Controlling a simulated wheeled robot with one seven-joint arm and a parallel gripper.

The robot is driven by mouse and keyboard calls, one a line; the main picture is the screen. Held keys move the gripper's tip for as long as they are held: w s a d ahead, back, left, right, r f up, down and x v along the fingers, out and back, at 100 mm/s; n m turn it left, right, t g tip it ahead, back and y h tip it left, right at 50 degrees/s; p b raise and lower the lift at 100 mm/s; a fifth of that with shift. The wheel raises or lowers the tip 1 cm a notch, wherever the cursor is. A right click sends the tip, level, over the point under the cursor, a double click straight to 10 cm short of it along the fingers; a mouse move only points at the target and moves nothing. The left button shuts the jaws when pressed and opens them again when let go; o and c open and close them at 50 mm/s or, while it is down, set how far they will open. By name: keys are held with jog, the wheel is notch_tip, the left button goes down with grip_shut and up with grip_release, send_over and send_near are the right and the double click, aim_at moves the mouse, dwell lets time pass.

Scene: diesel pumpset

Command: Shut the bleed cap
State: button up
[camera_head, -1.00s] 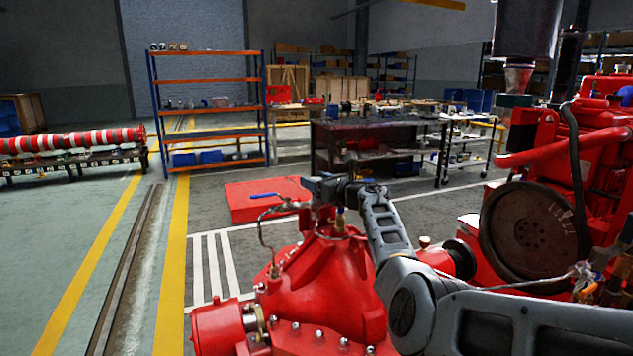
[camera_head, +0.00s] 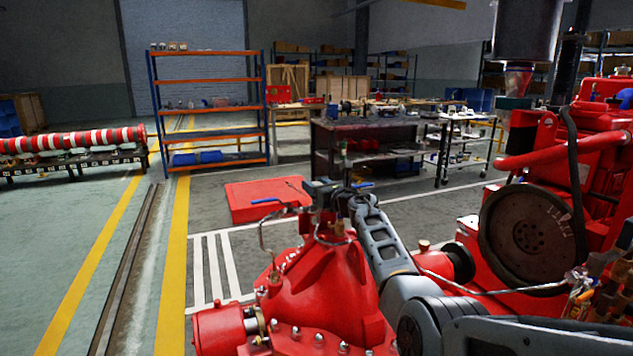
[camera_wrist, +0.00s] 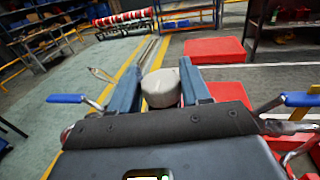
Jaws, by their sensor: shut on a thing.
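The bleed cap (camera_wrist: 162,88) is a pale grey, round cap in the middle of the wrist view. My gripper (camera_wrist: 161,80) has one finger on each side of it and is shut on it. In the head view my gripper (camera_head: 318,188) is over the top of the red pump casing (camera_head: 325,285), and the cap is hidden there. I cannot tell how far the cap is turned.
A blue-handled lever (camera_wrist: 65,98) stands left of my fingers and another (camera_wrist: 301,99) right. A thin pipe (camera_head: 262,235) curves beside the casing. The engine flywheel (camera_head: 527,238) is at right. A red block (camera_head: 255,200) lies on the floor behind.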

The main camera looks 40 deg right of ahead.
jog(key=shift+a+r+m+g+h+p, duration=0.1)
jog(key=shift+m+g+h+p, duration=0.25)
jog(key=shift+m+h+p, duration=0.8)
jog(key=shift+m+g+h+p, duration=0.45)
jog(key=shift+h+p, duration=0.45)
jog(key=shift+h, duration=0.55)
jog(key=shift+m+h+p, duration=0.35)
jog(key=shift+m+h, duration=0.25)
jog(key=shift+h, duration=0.1)
jog(key=m+g+h, duration=0.2)
jog(key=shift+w+f+h, duration=0.1)
jog(key=shift+f+h, duration=0.15)
jog(key=shift+h, duration=0.15)
jog(key=shift+f+m+g+h+b, duration=0.1)
jog(key=shift+m+g+h+b, duration=0.8)
jog(key=shift+h+b, duration=0.15)
jog(key=m+g+h+b, duration=0.2)
jog(key=b, duration=0.2)
jog(key=shift+g, duration=0.3)
jog(key=m+g+h+b, duration=0.1)
jog(key=m+g+b, duration=0.1)
jog(key=b, duration=0.7)
jog(key=shift+f+g, duration=0.15)
jog(key=shift+g, duration=0.15)
jog(key=m+g+h+b, duration=0.1)
jog(key=g+b, duration=0.1)
jog(key=b, duration=0.7)
jog(key=shift+r+m+g+b, duration=0.4)
jog(key=shift+b, duration=0.35)
